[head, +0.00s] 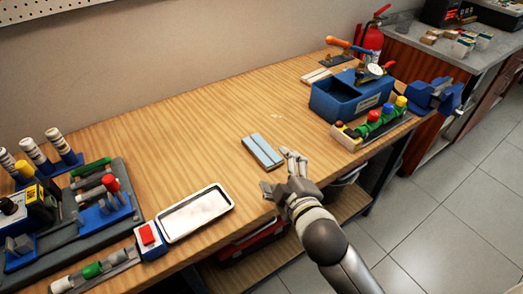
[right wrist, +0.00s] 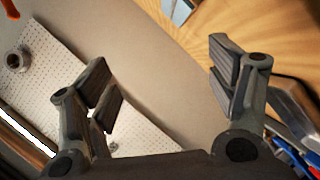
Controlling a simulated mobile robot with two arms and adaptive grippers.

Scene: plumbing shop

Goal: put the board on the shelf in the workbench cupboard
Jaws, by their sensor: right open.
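A small flat pale blue-grey piece with a lengthwise dark line, which looks like the board (head: 262,151), lies on the wooden workbench (head: 190,130) near its front edge. Its edge also shows at the top of the right wrist view (right wrist: 179,12). My right gripper (head: 276,172) is open and empty, just in front of the board and apart from it. Its spread fingers also show in the right wrist view (right wrist: 160,82). My left gripper is out of view. Under the bench a wooden lower shelf (head: 262,262) shows in part; I cannot make out a cupboard interior.
A white-rimmed tray (head: 196,212), a red-topped switch box (head: 149,240) and a dark fixture panel stand at left. A blue bin (head: 345,98), a strip of coloured knobs (head: 372,124) and a vise (head: 435,94) stand at right. A red case (head: 247,242) sits below. Bench around the board is clear.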

